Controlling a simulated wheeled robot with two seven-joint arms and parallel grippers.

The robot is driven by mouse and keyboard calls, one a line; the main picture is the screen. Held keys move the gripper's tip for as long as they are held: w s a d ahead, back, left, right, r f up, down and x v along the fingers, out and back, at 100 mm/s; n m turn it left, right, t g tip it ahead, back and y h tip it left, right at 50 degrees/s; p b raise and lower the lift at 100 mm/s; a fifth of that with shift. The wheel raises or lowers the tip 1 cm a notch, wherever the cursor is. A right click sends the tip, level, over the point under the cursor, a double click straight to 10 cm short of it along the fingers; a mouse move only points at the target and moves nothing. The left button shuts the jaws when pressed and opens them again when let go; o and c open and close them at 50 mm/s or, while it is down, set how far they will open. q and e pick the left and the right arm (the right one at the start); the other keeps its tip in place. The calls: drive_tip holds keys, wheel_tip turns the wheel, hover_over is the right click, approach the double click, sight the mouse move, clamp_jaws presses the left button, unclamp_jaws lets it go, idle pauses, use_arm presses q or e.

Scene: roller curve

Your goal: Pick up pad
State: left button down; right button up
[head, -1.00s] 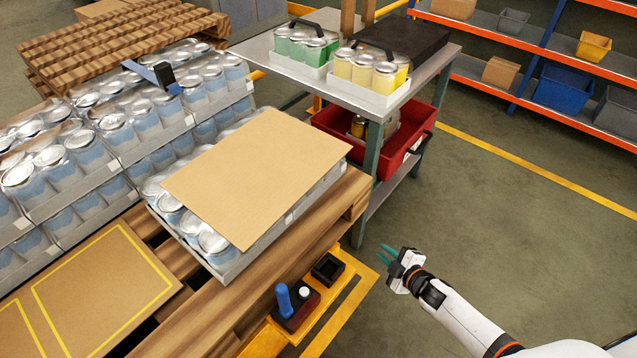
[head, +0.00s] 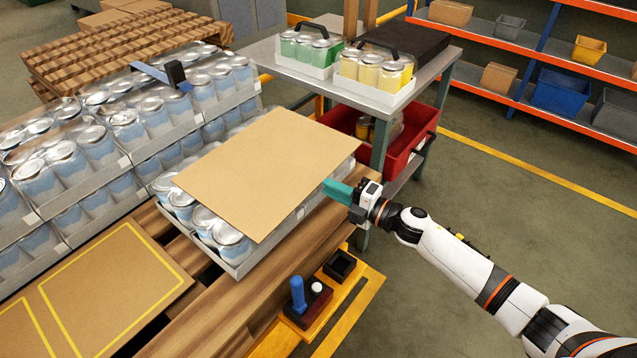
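A flat tan cardboard sheet, which looks like the pad (head: 270,165), lies on top of a grey tray of cans (head: 232,258) on a wooden pallet. It covers most of the cans, and some show along its left and front edges. My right gripper (head: 338,191) is close to the pad's right edge, with its teal fingers pointing left toward it. The fingers overlap in this view, so their gap and any contact with the pad cannot be made out. My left gripper is not in view.
A metal table (head: 437,86) with trays of green cans (head: 305,52) and yellow cans (head: 372,75) stands behind my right gripper. A red bin (head: 405,150) sits below. Stacked can trays fill the left. A yellow stand (head: 350,318) with a blue-handled tool (head: 298,294) is in front.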

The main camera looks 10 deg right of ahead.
drive_tip(key=shift+x, duration=1.65)
clamp_jaws()
